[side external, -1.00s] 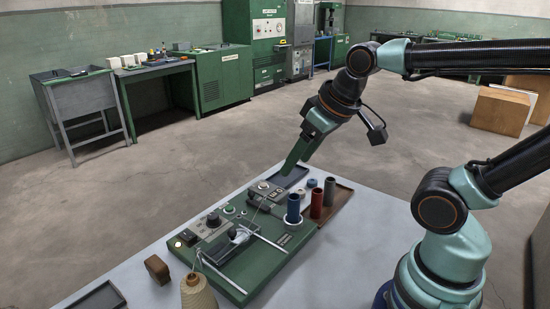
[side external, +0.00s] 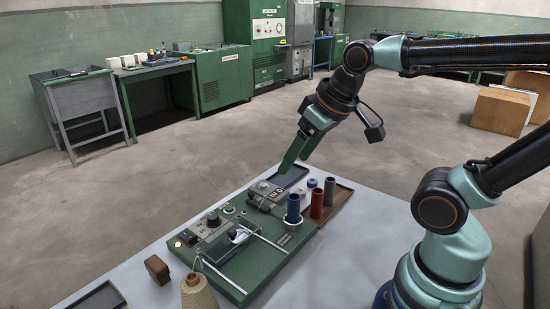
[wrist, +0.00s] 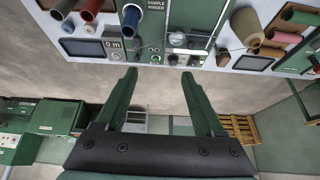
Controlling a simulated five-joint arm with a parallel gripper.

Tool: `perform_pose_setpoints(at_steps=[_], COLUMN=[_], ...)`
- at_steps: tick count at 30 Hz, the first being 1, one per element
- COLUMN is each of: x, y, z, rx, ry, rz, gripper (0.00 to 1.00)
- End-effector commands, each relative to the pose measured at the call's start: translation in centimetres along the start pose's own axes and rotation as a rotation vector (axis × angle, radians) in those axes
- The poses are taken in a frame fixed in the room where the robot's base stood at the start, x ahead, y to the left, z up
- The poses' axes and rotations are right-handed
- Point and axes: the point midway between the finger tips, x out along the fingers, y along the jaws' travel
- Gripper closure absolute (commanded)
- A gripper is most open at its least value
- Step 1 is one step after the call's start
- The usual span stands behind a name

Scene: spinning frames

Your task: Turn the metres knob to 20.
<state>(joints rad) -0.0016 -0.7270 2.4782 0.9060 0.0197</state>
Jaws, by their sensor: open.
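The green winder (side external: 205,262) stands on the table. Its small panel with a pale round knob (side external: 263,186) is near my gripper's tip. In the wrist view, a display (wrist: 113,43) reading "0 m" sits beside a small pale knob (wrist: 116,57). A black knob (side external: 213,219) is on another panel further left; a dark knob also shows in the wrist view (wrist: 172,59). I cannot read the knob markings. My gripper (side external: 286,166) is above the machine's back edge, apart from the knobs. The wrist view shows its two green fingers (wrist: 159,74) spread and empty.
A dark tray (side external: 290,175) lies behind the panel. A thread cone (side external: 197,292) and a brown block (side external: 157,269) are at the front left.

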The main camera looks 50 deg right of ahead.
Motion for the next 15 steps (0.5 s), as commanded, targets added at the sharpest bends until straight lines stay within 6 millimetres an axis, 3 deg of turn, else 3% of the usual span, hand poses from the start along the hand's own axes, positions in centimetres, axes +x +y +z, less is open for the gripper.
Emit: perform_pose_setpoints(at_steps=[8,15], x=[0.8,3.6], y=[-0.9,-2.1], z=[-4.9,-9.6], rx=[0.218,0.46], ry=[-0.112,-0.225], rz=[0.006,0.045], gripper=[0.3,0.3])
